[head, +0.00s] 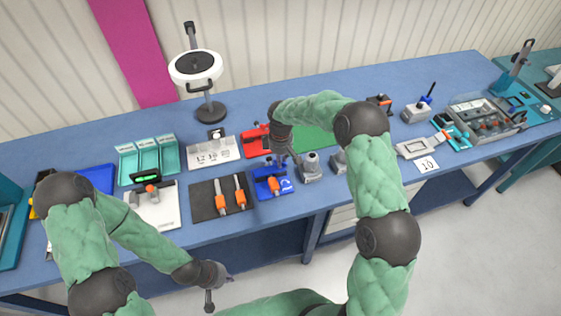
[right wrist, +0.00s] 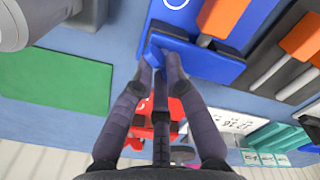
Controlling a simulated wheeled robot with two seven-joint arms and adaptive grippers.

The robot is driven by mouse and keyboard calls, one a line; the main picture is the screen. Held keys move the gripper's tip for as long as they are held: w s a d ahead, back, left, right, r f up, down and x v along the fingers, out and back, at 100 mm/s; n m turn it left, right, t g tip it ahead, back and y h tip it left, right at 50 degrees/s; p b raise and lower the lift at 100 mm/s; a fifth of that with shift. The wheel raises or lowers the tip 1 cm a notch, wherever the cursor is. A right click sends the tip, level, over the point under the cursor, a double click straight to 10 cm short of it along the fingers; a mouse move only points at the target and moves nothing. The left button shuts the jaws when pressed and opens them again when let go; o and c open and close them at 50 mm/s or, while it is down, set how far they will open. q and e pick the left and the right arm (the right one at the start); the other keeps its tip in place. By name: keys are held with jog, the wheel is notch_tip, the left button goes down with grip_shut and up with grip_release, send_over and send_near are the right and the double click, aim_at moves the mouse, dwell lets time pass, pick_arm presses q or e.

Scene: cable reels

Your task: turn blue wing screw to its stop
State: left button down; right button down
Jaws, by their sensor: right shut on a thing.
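The blue fixture (head: 283,190) stands near the table's front edge, with an orange-handled part across it. It also shows at the top of the right wrist view (right wrist: 205,60). My right gripper (head: 284,160) reaches down to the fixture's back side. In the right wrist view its fingers (right wrist: 160,62) close on the blue wing screw (right wrist: 154,50), which they partly cover. The screw's turn angle cannot be told. My left gripper (head: 219,290) hangs in front of the table with its fingers apart and empty.
Behind the blue fixture lie a red fixture (head: 257,146) and a green mat (head: 318,140). A dark mat (head: 207,204) with orange-handled tools is to the left. Grey blocks (head: 310,171) stand close to the right. A lamp (head: 196,67) stands at the back.

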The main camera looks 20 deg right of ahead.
jog(key=m+b, duration=0.1)
jog(key=m, duration=0.2)
jog(key=shift+m, duration=0.4)
jog(key=m+b, duration=0.1)
jog(key=m, duration=0.2)
jog(key=shift+s+m, duration=0.1)
jog(key=shift+m, duration=0.2)
jog(key=m+b, duration=0.1)
jog(key=m, duration=0.2)
jog(key=shift+m, duration=0.3)
jog(key=m+b, duration=0.1)
jog(key=m, duration=0.2)
jog(key=shift+s+m, duration=0.1)
jog(key=shift+m, duration=0.2)
jog(key=m+b, duration=0.1)
jog(key=m, duration=0.2)
jog(key=shift+m, duration=0.3)
jog(key=m, duration=0.3)
jog(key=shift+s+m+b, duration=0.1)
jog(key=shift+m+b, duration=0.2)
jog(key=shift+m, duration=0.1)
jog(key=m+b, duration=0.1)
jog(key=m, duration=0.5)
jog(key=shift+a, duration=0.1)
